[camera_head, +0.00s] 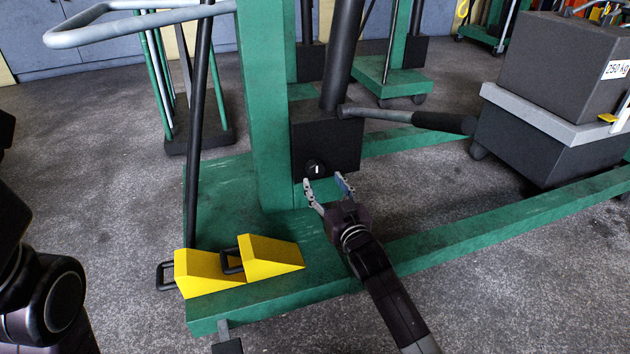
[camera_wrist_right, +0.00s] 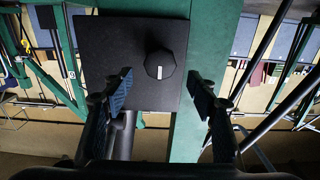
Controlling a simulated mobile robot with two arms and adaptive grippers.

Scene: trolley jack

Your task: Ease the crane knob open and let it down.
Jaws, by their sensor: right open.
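The crane knob (camera_head: 315,167) is a small black knob with a white mark, low on the front of the dark pump block (camera_head: 343,140) on the green crane (camera_head: 265,120). My right gripper (camera_head: 326,184) is open just in front of and slightly below the knob, with its fingers pointing at it. In the right wrist view the knob (camera_wrist_right: 160,65) lies ahead between the two spread fingertips (camera_wrist_right: 163,92), apart from both, and its white mark shows. The grey pump lever (camera_head: 385,115) with a black grip sticks out to the right. My left gripper is out of view.
Two yellow wedges (camera_head: 270,257) with black handles lie on the crane's green base, left of my right arm. A dark load marked 250 kg (camera_head: 570,60) stands at the right. A green base leg (camera_head: 500,232) runs behind my right arm. Grey floor is free at lower right.

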